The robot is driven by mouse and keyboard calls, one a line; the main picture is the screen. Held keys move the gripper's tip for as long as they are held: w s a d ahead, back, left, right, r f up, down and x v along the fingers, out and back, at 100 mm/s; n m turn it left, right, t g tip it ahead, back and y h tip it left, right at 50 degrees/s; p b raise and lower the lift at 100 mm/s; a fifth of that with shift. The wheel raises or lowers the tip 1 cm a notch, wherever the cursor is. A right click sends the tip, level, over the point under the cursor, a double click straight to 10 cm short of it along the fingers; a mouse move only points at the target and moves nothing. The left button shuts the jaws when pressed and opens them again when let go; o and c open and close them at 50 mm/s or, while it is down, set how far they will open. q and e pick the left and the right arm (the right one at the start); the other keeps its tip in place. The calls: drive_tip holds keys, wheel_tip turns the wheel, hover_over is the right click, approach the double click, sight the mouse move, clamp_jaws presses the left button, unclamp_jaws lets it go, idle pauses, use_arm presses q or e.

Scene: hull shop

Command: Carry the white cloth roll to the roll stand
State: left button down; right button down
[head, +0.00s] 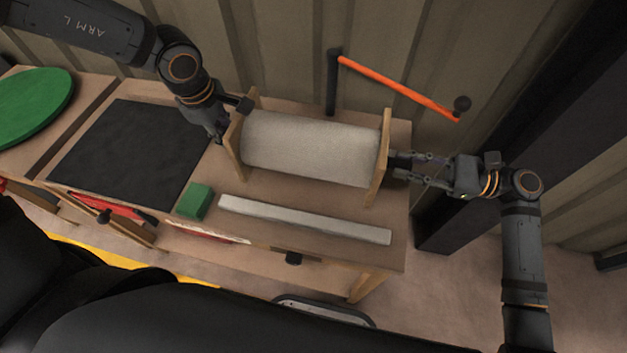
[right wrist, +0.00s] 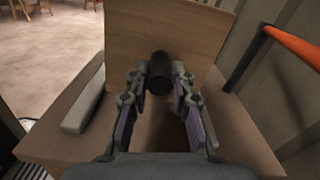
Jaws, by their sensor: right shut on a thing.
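The white cloth roll (head: 311,147) lies lengthwise between two upright wooden end plates (head: 377,160) at the back of the workbench (head: 300,248). I cannot tell whether these plates belong to the roll or to the roll stand. My right gripper (head: 397,167) is at the right plate, shut on the dark rod end (right wrist: 160,72) that sticks out of it. In the right wrist view, the fingers sit on both sides of this rod, and the plate hides the cloth. My left gripper (head: 222,130) is at the left plate; its fingers are partly hidden.
A pale bar (head: 305,219) and a green block (head: 194,201) lie in front of the roll. A black mat (head: 130,153) lies to the left, with a green disc (head: 32,102) beyond. An orange bar (head: 398,88) runs behind the roll; a dark post (head: 500,130) stands right.

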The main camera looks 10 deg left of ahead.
use_arm(q)
drive_tip(key=shift+r, duration=0.15)
use_arm(e)
drive_tip(key=shift+s+r, duration=0.1)
